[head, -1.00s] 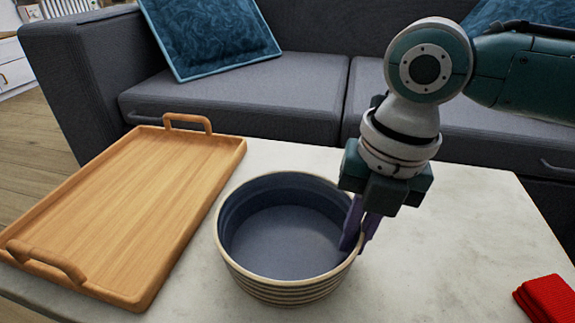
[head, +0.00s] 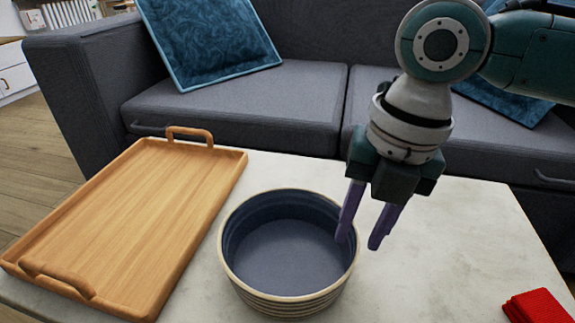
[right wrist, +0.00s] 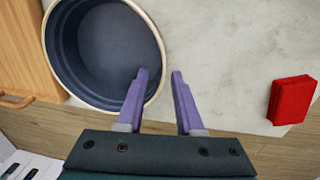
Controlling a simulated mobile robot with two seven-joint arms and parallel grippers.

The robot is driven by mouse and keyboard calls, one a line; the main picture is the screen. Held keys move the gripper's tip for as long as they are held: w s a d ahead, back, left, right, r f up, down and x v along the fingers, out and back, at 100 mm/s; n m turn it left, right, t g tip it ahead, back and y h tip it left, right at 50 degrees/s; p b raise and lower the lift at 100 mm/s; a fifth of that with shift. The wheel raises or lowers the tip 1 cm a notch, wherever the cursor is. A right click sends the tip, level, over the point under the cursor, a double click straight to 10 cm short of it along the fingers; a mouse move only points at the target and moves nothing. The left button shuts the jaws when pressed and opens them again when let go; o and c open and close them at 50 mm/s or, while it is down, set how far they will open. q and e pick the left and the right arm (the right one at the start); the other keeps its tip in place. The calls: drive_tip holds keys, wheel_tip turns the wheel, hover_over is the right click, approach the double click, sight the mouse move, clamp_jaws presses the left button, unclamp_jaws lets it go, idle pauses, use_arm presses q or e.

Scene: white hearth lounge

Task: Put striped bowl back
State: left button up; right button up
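The striped bowl (head: 286,296) stands upright on the pale table, right of the wooden tray. It is dark blue inside with a cream rim and striped outer wall, and looks empty. My right gripper (head: 358,243) is open above the bowl's right rim, its two purple fingers spread apart with nothing held. In the right wrist view the bowl (right wrist: 108,50) is at upper left; one finger of the gripper (right wrist: 160,72) overlaps the bowl's rim and the other is outside it, over the table. My left gripper is not in view.
The wooden tray (head: 150,205) with two handles lies empty left of the bowl. A folded red cloth (head: 538,306) lies at the table's right front; it also shows in the right wrist view (right wrist: 291,100). A grey sofa (head: 240,105) stands behind the table (head: 440,270).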

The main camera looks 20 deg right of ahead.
wheel_tip(320, 180, up, 7)
drive_tip(key=p, duration=0.3)
drive_tip(key=s+a+f+m+t+y, duration=0.2)
drive_tip(key=s+a+f+m, duration=0.1)
drive_tip(key=s+a+m, duration=0.75)
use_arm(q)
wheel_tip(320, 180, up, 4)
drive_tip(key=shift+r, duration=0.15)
use_arm(e)
drive_tip(key=s+d+m+h, duration=0.3)
drive_tip(key=d+m, duration=0.7)
drive_tip(key=m, duration=0.7)
drive_tip(key=shift+s+t, duration=0.4)
drive_tip(key=shift+s, duration=0.7)
drive_tip(key=shift+d+f, duration=0.1)
use_arm(q)
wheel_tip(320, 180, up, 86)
drive_tip(key=p, duration=8.5)
drive_tip(key=shift+p, duration=0.4)
use_arm(e)
wheel_tip(320, 180, up, 86)
drive_tip(key=shift+f, duration=0.15)
